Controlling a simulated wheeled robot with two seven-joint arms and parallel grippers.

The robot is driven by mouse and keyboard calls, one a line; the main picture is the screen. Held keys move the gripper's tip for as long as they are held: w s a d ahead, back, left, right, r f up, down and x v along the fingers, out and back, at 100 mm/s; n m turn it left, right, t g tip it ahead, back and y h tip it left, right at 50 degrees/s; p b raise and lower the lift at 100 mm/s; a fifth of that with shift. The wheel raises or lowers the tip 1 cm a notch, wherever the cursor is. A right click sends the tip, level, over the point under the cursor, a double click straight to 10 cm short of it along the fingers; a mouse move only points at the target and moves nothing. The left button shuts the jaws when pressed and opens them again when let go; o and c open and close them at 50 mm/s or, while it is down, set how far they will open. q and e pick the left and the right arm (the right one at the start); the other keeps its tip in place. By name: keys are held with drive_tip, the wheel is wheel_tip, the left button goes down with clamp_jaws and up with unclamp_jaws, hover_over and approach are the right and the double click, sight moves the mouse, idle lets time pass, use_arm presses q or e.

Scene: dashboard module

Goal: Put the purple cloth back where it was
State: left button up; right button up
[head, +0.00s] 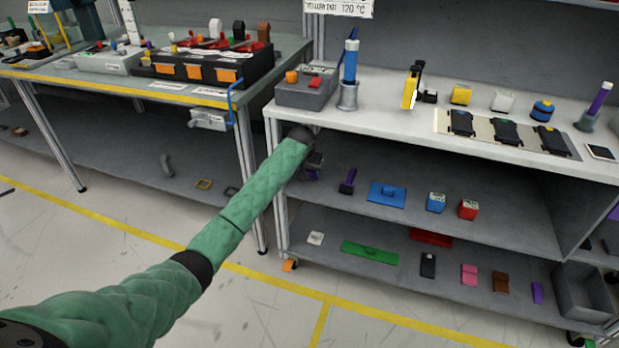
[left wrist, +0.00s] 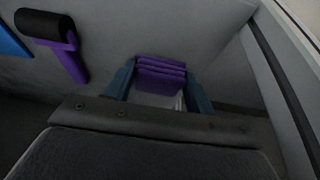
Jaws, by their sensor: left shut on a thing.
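The purple cloth (left wrist: 161,75) is a folded stack with several layers, between the two blue fingers of my left gripper (left wrist: 160,88) in the left wrist view. The gripper is shut on it. In the head view my left gripper (head: 314,163) reaches into the left end of the middle shelf (head: 415,178) of the right-hand bench, and only a small purple patch of the cloth (head: 312,175) shows below it. I cannot tell whether the cloth touches the shelf. My right gripper is not in view.
A black roller with a purple handle (head: 347,181) lies right of the gripper; it also shows in the left wrist view (left wrist: 66,48). A blue flat tool (head: 387,195) and blue and red boxes (head: 468,209) lie farther right. The worktop (head: 385,117) overhangs the shelf.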

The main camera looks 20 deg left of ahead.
use_arm(q)
wheel_tip(320, 180, down, 3)
drive_tip(key=shift+r, duration=0.1)
drive_tip(key=o, duration=1)
drive_tip(key=shift+c, duration=0.2)
